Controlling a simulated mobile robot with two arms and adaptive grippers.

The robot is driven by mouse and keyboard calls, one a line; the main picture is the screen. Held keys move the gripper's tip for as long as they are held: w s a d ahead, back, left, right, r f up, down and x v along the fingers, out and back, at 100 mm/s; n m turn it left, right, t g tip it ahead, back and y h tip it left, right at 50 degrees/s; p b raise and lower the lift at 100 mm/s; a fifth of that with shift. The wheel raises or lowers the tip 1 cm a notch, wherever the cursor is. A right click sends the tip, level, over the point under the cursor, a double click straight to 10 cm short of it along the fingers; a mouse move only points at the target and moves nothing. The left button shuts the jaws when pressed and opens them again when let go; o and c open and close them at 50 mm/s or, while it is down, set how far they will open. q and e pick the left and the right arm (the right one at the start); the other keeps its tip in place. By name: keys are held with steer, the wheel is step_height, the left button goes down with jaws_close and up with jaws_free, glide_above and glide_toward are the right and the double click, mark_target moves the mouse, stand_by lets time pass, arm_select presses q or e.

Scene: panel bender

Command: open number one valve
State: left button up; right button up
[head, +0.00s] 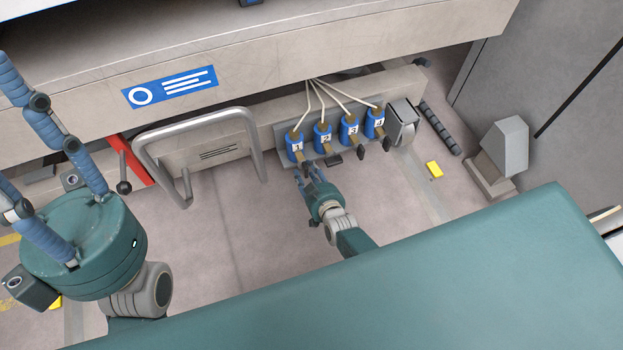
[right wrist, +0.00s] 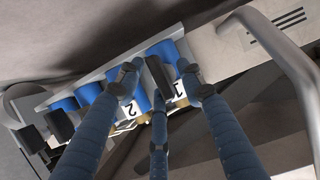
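The number one valve (head: 296,147) is a blue cylinder with a white label "1". It is the leftmost in a row on a grey plate under the machine in the head view. Its black handle (right wrist: 160,76) shows in the right wrist view between my finger tips. My right gripper (head: 309,171) is just below this valve, and its fingers (right wrist: 159,88) are spread around the handle with gaps at the sides. Contact with the handle cannot be told. My left gripper (head: 14,128) has its fingers spread and empty at the far left; some tips are out of frame.
Valves two (head: 322,138), three (head: 349,130) and four (head: 375,123) stand close by to the right. A bent metal rail (head: 195,118) and a red bar (head: 133,160) are to the left. A grey pedal box (head: 503,146) stands right.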

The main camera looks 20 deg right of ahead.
steer(key=v, duration=1.2)
steer(key=shift+f, duration=0.15)
